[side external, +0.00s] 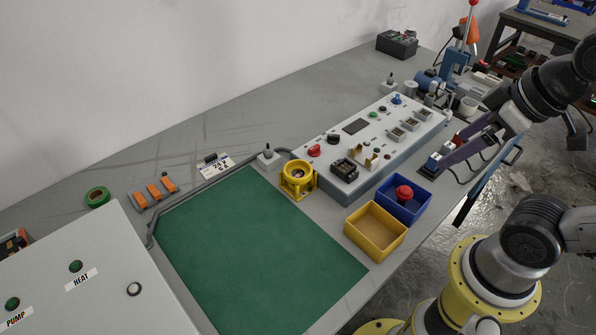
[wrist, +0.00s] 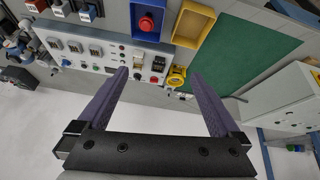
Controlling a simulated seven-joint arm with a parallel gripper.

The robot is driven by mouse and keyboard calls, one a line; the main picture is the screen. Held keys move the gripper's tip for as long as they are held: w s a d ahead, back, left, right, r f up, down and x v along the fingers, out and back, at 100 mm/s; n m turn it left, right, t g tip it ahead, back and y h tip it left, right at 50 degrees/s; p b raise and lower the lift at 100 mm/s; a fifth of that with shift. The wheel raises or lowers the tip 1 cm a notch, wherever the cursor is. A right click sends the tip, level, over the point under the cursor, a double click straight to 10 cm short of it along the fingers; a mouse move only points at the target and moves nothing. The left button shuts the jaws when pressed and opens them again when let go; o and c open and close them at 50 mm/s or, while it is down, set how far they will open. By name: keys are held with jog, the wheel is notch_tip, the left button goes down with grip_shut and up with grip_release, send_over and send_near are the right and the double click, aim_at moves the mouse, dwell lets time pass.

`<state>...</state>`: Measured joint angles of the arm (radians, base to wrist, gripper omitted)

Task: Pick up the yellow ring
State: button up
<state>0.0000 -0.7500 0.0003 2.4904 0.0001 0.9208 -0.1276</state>
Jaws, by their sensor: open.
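The yellow ring (side external: 298,174) stands on the bench between the back right corner of the green mat and the left end of the grey control panel. It looks like a round collar on a yellow stand with a dark centre. In the wrist view the yellow ring (wrist: 176,76) appears between the two purple fingers, nearer the right one, and well beyond them. My gripper (wrist: 158,75) is open and empty. In the side view my gripper (side external: 452,158) hangs near the panel's right end, well to the right of the ring and apart from it.
The control panel (side external: 338,150) with knobs and sockets borders the ring on the right. A yellow bin (side external: 362,246) and a blue bin (side external: 424,203) holding a red button stand at the front edge. The green mat (side external: 245,250) is bare.

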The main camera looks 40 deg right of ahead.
jog(key=w+a+r+n+g, duration=0.1)
jog(key=w+r+n, duration=0.3)
jog(key=w, duration=0.2)
jog(key=w+a+r+n, duration=0.1)
jog(key=w+r+n, duration=0.35)
jog(key=w, duration=0.25)
jog(key=n+g, duration=0.4)
jog(key=n, duration=0.1)
send_over(300, 175)
notch_tip(300, 175, down, 22)
jog(key=shift+a+f, duration=0.1)
jog(key=shift+f, duration=2.9)
jog(key=shift+c, duration=0.3)
